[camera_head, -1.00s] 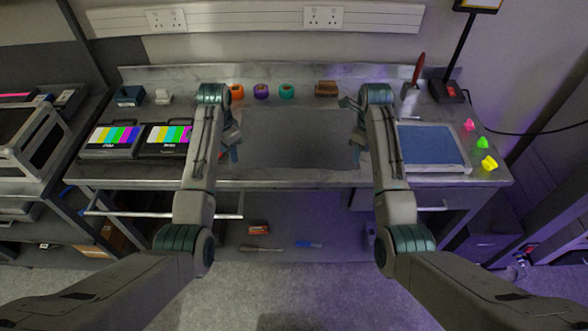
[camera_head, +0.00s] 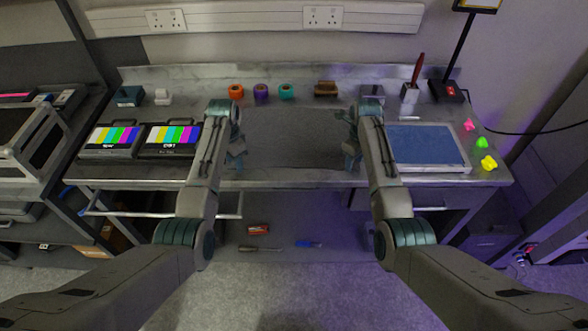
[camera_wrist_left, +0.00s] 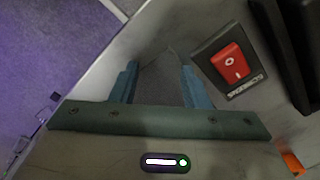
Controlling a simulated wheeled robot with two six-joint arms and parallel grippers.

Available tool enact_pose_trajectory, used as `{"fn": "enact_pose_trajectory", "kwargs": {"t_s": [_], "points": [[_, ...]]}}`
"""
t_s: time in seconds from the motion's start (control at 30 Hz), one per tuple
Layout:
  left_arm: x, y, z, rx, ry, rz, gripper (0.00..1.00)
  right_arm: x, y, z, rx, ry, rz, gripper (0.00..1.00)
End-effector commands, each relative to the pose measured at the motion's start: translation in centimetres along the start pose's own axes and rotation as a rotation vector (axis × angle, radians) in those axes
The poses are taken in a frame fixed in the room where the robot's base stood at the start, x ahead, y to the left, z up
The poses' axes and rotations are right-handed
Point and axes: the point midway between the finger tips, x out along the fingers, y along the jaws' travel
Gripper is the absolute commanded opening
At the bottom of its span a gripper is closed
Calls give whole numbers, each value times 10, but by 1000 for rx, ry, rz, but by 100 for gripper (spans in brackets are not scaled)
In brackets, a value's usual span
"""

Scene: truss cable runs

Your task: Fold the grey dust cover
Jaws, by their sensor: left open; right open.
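The grey dust cover (camera_head: 295,138) lies flat on the middle of the workbench, dark grey and close in tone to the bench top. My left gripper (camera_head: 237,155) is open at its left edge, near the front. In the left wrist view the open fingers (camera_wrist_left: 160,85) straddle a dark grey corner of the cover (camera_wrist_left: 160,80), with no grip visible. My right gripper (camera_head: 352,155) is open at the cover's right edge, near the front. The arms hide parts of both side edges.
A blue mat (camera_head: 425,145) lies right of my right arm. Tape rolls (camera_head: 261,92) and a wooden brush (camera_head: 326,88) line the back.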

Motion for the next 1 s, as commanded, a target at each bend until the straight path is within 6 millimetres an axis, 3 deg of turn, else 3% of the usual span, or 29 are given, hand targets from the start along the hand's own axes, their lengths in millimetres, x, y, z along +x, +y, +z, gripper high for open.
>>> {"fn": "enact_pose_trajectory", "kwargs": {"t_s": [0.53,0.9,1.0], "points": [[4,0,0,0,0,0,42,5,0,0,0,0,0,42],[4,0,0,0,0,0,6,5,0,0,0,1,1,5],[4,0,0,-1,-1,0,0,5,0,0,0,1,1,0]]}}
